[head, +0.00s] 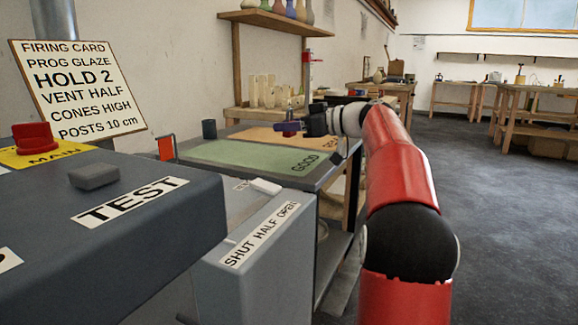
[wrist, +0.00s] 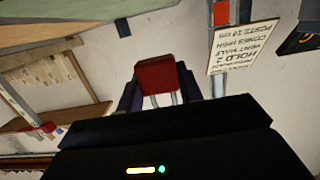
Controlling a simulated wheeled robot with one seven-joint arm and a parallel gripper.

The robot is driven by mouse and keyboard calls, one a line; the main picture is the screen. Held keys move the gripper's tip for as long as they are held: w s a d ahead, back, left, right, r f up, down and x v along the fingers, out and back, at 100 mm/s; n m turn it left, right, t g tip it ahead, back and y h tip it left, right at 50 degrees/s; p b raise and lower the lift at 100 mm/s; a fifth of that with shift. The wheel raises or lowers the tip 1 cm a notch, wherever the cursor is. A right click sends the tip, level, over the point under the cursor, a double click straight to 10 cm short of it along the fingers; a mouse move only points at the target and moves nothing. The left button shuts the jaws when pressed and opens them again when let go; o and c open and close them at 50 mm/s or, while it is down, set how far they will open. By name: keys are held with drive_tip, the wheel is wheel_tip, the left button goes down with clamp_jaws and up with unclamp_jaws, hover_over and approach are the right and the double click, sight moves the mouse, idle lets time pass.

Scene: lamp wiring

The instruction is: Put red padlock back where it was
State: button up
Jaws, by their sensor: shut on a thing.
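The red padlock (wrist: 158,77) is between the two fingers of my gripper (wrist: 158,98) in the wrist view. Its red body faces away from the palm and its two silver shackle legs point back toward the palm. In the head view my gripper (head: 291,127) is shut on it above the bench with the green and orange mats. The padlock shows there only as a small dark red patch (head: 290,133), apart from the bench top. Part of the shackle is hidden behind my gripper in the wrist view.
A grey cabinet labelled TEST (head: 125,200) stands at the front left, with a red knob (head: 34,138) on a yellow plate. A green mat (head: 245,158) covers part of the bench. A dark cup (head: 209,129) stands at its back. A red bracket (head: 308,56) is on the shelf post.

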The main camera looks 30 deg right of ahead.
sight(290, 166)
wheel_tip(290, 166, down, 8)
drive_tip(key=shift+r+b, duration=0.25)
drive_tip(key=shift+b, duration=0.3)
drive_tip(key=shift+f, duration=0.1)
drive_tip(key=o, duration=1.1)
drive_tip(key=v, duration=1.2)
drive_tip(key=shift+s, duration=0.1)
